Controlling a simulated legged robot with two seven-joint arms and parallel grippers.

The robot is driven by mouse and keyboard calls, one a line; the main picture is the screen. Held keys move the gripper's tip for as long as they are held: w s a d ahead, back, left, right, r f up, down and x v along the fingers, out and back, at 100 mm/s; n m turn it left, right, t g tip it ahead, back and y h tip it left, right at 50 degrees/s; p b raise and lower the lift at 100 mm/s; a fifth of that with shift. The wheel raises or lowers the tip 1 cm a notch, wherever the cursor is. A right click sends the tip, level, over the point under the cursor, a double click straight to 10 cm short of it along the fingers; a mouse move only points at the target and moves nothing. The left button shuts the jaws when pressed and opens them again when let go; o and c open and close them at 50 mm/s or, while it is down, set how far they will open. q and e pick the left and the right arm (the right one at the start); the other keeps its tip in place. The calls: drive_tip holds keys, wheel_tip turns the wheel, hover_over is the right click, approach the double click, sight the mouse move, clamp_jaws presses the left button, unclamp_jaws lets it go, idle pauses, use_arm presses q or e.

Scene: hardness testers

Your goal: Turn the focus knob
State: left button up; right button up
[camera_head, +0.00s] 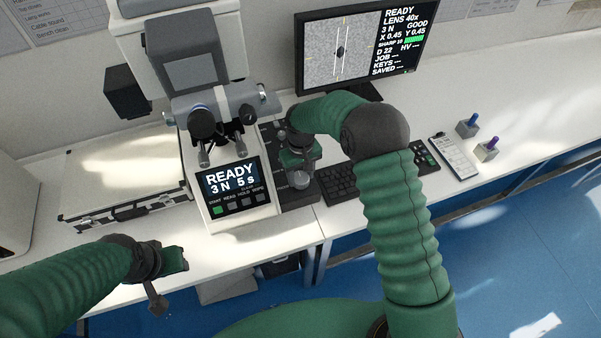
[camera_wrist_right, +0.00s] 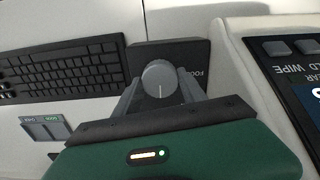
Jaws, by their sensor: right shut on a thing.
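The focus knob (camera_wrist_right: 158,76) is a round grey dial with a dark index line, on a dark box labelled "FOCU…". In the wrist view, my right gripper (camera_wrist_right: 158,88) has one finger on each side of the knob and is shut on it. In the head view, the knob (camera_head: 298,180) shows just below my right gripper (camera_head: 297,167), beside the tester. The monitor (camera_head: 362,45) reads READY, LENS 40x, GOOD and SHARP 10, with a dark indent between vertical lines. My left gripper (camera_head: 160,285) hangs near the table's front edge, away from the knob; its jaws are unclear.
The hardness tester (camera_head: 238,215) shows READY, 3 N, 5 s just left of the knob. A case (camera_head: 120,190) stands left. The right table end is clear.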

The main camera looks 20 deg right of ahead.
sight(301, 177)
drive_tip(key=shift+n, duration=0.3)
drive_tip(key=o, duration=1.4)
drive_tip(key=shift+c, duration=0.2)
wheel_tip(301, 177, up, 17)
drive_tip(key=b, duration=0.1)
drive_tip(key=shift+f, duration=0.1)
